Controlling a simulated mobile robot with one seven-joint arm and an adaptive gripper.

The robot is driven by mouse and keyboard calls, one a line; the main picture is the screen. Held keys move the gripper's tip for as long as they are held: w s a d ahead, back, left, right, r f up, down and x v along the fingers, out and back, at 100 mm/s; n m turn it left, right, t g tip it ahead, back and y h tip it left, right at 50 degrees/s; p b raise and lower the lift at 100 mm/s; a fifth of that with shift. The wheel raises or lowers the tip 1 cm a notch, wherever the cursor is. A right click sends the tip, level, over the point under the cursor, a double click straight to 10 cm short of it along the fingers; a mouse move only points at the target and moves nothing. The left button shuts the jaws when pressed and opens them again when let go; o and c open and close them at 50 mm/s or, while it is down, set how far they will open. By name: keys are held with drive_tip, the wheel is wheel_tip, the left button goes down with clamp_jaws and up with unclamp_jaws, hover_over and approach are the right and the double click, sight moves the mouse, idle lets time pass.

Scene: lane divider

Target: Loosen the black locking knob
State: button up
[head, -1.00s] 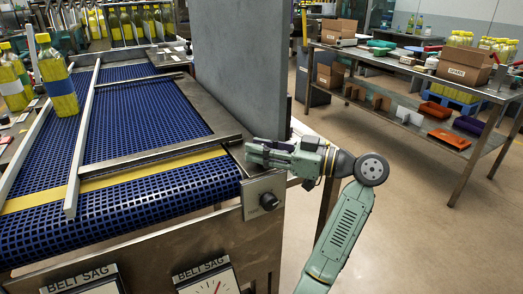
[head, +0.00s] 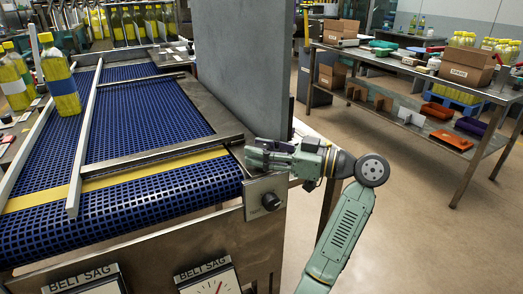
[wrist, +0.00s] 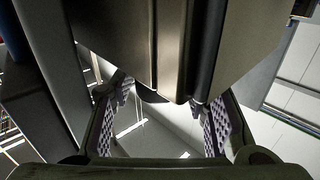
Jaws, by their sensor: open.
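The black knob (head: 270,201) sits on a square metal plate (head: 253,193) at the belt's front right corner in the head view. My gripper (head: 250,156) is just above the plate, level with the belt's corner, pointing left and apart from the knob. Metal rails (head: 82,140) run along the blue belt (head: 150,108).
A tall grey panel (head: 241,70) stands just behind my gripper. A yellow bottle (head: 62,85) stands on the belt at left. Belt sag gauges (head: 205,281) are below. A bench (head: 400,68) with boxes is at right; the floor between is clear.

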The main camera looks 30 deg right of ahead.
drive_tip(key=shift+d+r+t+h, duration=0.2)
drive_tip(key=shift+t+h, duration=0.1)
